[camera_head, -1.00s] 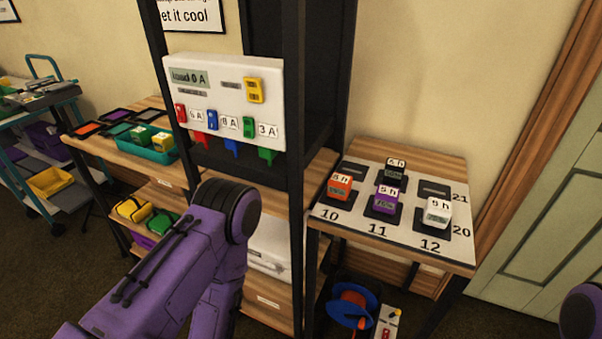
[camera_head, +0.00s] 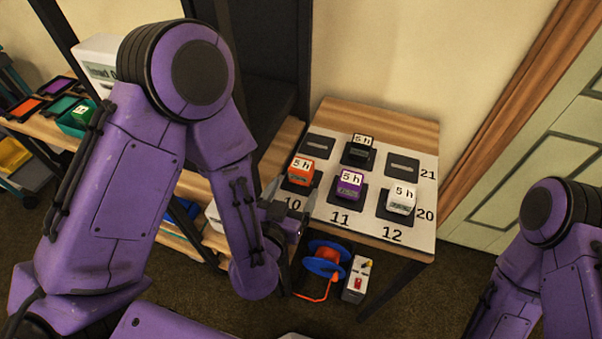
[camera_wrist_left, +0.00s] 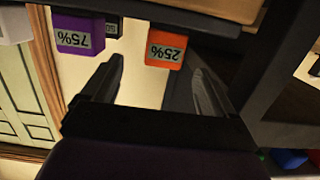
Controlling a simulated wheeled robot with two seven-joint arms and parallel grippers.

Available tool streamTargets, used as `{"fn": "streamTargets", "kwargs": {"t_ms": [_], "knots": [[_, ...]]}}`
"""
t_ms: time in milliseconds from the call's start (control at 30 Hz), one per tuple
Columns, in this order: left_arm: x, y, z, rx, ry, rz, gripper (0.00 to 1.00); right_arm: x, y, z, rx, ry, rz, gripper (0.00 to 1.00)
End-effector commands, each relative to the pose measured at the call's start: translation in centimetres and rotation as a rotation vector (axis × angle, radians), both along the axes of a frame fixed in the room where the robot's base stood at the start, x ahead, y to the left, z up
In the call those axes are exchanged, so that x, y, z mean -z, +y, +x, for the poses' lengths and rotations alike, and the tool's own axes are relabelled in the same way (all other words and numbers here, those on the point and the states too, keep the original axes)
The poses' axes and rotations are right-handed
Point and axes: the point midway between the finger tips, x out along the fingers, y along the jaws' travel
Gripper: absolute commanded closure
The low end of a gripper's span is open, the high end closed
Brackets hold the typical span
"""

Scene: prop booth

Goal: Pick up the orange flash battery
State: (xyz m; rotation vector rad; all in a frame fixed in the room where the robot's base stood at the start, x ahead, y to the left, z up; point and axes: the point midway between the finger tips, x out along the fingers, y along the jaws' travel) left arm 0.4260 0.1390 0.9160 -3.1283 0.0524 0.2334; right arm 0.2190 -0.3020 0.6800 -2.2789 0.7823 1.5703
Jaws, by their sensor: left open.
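The orange flash battery (camera_head: 300,170) sits on a dark pad at the left of the front row on the charging table (camera_head: 425,205), with a "5 h" label on top. In the left wrist view the orange battery (camera_wrist_left: 165,49) shows a "25%" label and lies ahead between the finger lines, nearer the right finger. My left gripper (camera_head: 291,193) is open and empty just in front of it, apart from it as far as I can tell. The left gripper's fingers (camera_wrist_left: 160,78) also show in the wrist view. My right gripper is out of view; only its purple arm shows at right.
A purple battery (camera_head: 349,184) stands right of the orange one, a white battery (camera_head: 401,198) further right, and a black battery (camera_head: 359,149) behind. A dark rack post stands left of the table. A blue reel (camera_head: 322,262) and a small box (camera_head: 356,279) are below.

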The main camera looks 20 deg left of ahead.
Motion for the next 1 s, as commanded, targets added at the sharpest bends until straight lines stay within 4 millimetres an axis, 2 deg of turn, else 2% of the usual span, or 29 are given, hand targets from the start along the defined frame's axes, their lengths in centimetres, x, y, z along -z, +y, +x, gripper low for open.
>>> {"fn": "streamTargets", "kwargs": {"t_ms": [33, 67, 100, 300, 433, 533, 800, 867, 1000], "knots": [[1.1, 0.0, 0.8, -0.004, -0.005, -0.008, 0.13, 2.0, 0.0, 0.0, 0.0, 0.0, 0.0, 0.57], [1.0, 0.0, 1.2, -0.003, -0.005, -0.008, 0.13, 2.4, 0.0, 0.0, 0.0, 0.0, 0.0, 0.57], [0.5, -0.1, 1.9, -0.001, -0.002, -0.006, 0.13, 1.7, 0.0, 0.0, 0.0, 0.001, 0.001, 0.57], [0.5, 0.0, 4.1, 0.001, 0.002, -0.002, 0.13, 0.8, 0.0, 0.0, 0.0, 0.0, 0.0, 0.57], [1.0, 0.7, 6.4, -0.004, 0.002, -0.002, 0.13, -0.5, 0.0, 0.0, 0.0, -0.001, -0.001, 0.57], [1.4, 0.6, 7.8, 0.0, 0.002, -0.003, 0.13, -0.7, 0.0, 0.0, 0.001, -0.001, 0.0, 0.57], [1.8, 0.5, 8.4, 0.001, 0.001, -0.001, 0.13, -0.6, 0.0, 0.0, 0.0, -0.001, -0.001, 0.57], [1.8, 0.5, 8.3, 0.001, 0.001, -0.001, 0.32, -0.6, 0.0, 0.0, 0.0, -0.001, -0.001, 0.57], [1.8, 0.5, 8.3, 0.001, 0.002, -0.001, 0.78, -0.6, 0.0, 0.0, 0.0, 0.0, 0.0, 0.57]]}}
